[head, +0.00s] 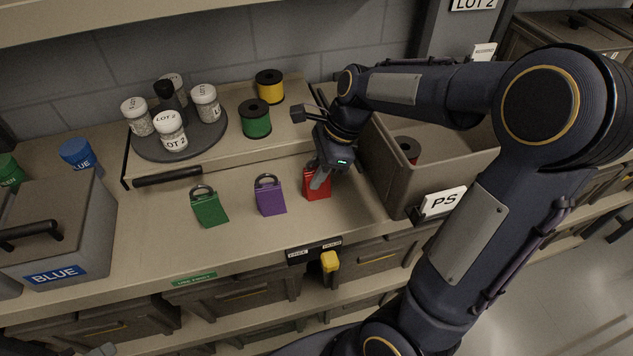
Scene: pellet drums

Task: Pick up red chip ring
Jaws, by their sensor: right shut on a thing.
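The red chip ring (318,191) is a red set of chips at the right end of a row on the bench. My right gripper (318,180) reaches down onto it from above and is shut on it. The gripper hides the top of the red chips and their ring. A purple chip ring (270,199) and a green chip ring (210,209) lie to its left, each with a dark loop at the top.
A grey bin labelled PS (385,178) stands just right of my right gripper. Behind are a round turntable (150,148) with several jars, a green spool (255,119) and a yellow spool (270,86). A lidded box labelled BLUE (70,225) stands at left.

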